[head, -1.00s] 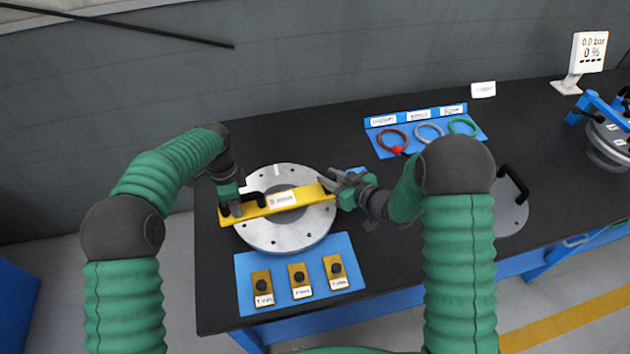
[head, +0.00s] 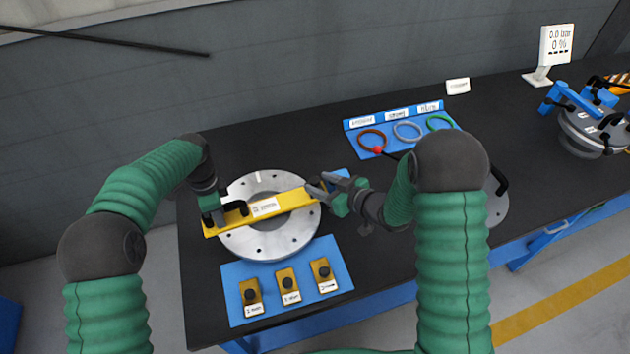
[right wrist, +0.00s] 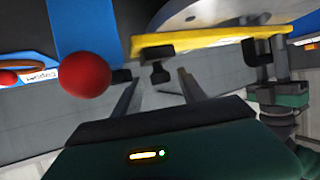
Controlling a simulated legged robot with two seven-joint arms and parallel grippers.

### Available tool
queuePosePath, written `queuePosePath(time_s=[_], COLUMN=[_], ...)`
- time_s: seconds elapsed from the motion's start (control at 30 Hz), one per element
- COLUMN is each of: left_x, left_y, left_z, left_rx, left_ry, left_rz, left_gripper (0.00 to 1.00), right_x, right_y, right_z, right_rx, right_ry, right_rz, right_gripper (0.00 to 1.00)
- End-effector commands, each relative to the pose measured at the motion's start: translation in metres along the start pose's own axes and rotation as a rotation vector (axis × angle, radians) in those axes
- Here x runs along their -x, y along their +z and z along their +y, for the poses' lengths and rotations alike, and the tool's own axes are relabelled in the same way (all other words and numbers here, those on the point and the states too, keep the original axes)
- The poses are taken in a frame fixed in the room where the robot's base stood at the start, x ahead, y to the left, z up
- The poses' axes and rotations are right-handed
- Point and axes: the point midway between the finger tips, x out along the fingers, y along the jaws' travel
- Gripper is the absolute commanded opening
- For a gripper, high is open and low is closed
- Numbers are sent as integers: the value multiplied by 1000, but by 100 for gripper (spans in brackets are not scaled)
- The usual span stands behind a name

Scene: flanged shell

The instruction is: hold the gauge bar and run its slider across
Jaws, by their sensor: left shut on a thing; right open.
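The yellow gauge bar (head: 285,201) with a white label lies across the round silver flange (head: 252,240). My left gripper (head: 228,212) is shut on the bar's left end. My right gripper (head: 318,183) is open at the bar's right end. A small black knob, seemingly the slider's (right wrist: 158,72), shows by the yellow bar (right wrist: 200,42) in the right wrist view. It stands just ahead of the open right fingers (right wrist: 158,92), roughly in line with the gap between them; contact is not visible. My left gripper also shows there (right wrist: 265,88) at the bar's other end.
A blue mat (head: 335,262) with several brass blocks lies in front of the flange. A blue rack (head: 437,106) with coloured rings stands behind right. A red ball (head: 378,149) on a dark rod lies near it, close to my right gripper in the wrist view (right wrist: 85,75).

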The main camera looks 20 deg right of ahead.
Motion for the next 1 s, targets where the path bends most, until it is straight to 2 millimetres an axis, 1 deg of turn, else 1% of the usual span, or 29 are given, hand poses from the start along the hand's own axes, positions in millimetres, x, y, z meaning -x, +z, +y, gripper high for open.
queuePosePath(time_s=[0.03,0.2,0.33,0.4,0.5,0.77,0.8,0.9,1.0], left_x=[0,-1,-1,-1,-1,-1,-1,-1,-1], left_y=[1,1,1,1,1,1,1,1,0], left_z=[0,0,0,0,0,0,0,0,0], left_rx=[1,1,0,0,0,0,0,0,0], left_ry=[1,1,1,1,1,1,1,1,1], left_rz=[-3,-2,-2,-2,-2,-1,-1,-1,-1], left_gripper=[0,0,0,0,0,0,24,37,48], right_x=[14,58,81,87,91,91,91,91,90], right_y=[-1,0,1,1,1,1,1,1,1], right_z=[2,2,2,2,1,1,1,1,1], right_rx=[-1,-1,-1,-1,-1,-1,-1,-1,-1], right_ry=[4,5,3,1,0,-1,-1,-1,-1], right_rz=[1,0,0,-1,0,0,0,0,0], right_gripper=[49,49,49,49,49,49,49,49,49])
